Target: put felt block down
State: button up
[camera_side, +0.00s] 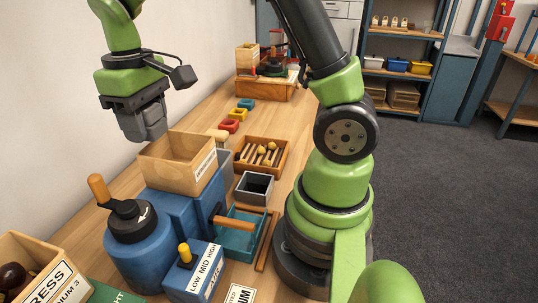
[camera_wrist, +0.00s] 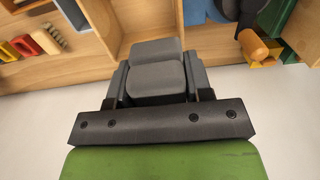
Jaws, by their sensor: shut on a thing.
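My gripper (camera_side: 146,120) hangs near the left wall, above and slightly left of an open wooden box with a label (camera_side: 205,168). In the wrist view the gripper (camera_wrist: 158,82) is shut on a grey, rounded block, which I take to be the felt block (camera_wrist: 157,82). The jaws stand at its left and right sides. In the side view the block is hard to tell from the grey jaws. The wooden box sits on the blue machine, and its inside looks empty from the side. The wrist view shows the block held in front of wooden walls.
The blue machine (camera_side: 142,248) has a wooden-handled crank. A LOW MID HIGH control box (camera_side: 200,272) stands before it. A teal carrier (camera_side: 232,246), a grey bin (camera_side: 254,188) and a wooden tool tray (camera_side: 284,151) lie to its right. A wooden crate (camera_side: 40,255) is at bottom left.

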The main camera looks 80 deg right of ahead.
jog(key=shift+r, duration=0.1)
dwell(0.3)
notch_tip(320, 180, up, 5)
jog(key=shift+f, duration=0.15)
jog(key=shift+w+d, duration=0.35)
jog(key=shift+d, duration=0.25)
jog(key=w+d, duration=0.2)
jog(key=d, duration=1.9)
jog(key=f, duration=2.1)
jog(key=shift+w+a, duration=0.1)
jog(key=shift+a, duration=0.3)
jog(key=shift+f, duration=2.6)
jog(key=shift+f, duration=0.2)
